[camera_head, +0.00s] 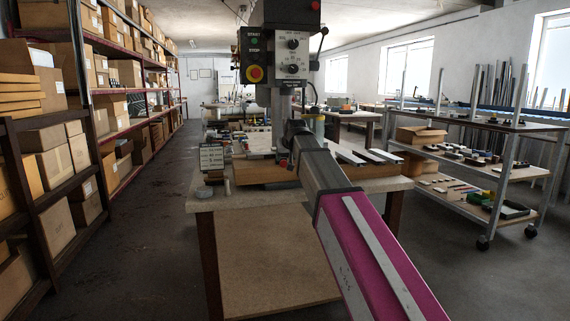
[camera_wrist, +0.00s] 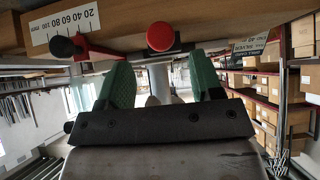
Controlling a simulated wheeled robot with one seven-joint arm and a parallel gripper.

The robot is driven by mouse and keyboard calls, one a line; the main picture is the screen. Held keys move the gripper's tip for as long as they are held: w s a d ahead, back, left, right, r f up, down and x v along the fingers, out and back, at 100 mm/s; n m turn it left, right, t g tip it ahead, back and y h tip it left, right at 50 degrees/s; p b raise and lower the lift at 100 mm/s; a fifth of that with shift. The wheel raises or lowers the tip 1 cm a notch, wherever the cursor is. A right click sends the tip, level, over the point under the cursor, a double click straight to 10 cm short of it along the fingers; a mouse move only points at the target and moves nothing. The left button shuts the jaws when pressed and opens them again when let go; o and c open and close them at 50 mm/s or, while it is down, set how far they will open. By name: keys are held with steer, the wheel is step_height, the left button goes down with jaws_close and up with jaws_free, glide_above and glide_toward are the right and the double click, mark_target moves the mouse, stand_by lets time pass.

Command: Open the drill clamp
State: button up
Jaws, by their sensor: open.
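The drill press (camera_head: 285,70) stands on the workbench, with a control panel on its head. The knob lies just ahead, between the finger lines. In the head view, my arm hides most of the clamp, and a small red part (camera_head: 283,162) shows beside it.
A scale label (camera_wrist: 62,25) is on the wooden block, left of the knob. The workbench (camera_head: 250,205) holds metal profiles (camera_head: 345,154) right of my arm. Shelves with boxes (camera_head: 60,150) stand left, a wheeled rack (camera_head: 480,160) right. The left aisle floor is clear.

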mark_target(284, 161)
steer(key=x, duration=0.5)
steer(key=shift+w+a+f, duration=0.15)
steer(key=shift+w+f, duration=0.05)
jaws_close()
steer(key=s+d, duration=0.2)
steer(key=s, duration=0.5)
steer(key=shift+s+d, duration=0.15)
steer(key=shift+s, duration=0.25)
jaws_free()
steer(key=shift+s+r, duration=0.1)
steer(key=v, duration=1)
steer(key=shift+s+r, duration=0.15)
steer(key=shift+s, duration=0.1)
steer(key=shift+d, duration=0.2)
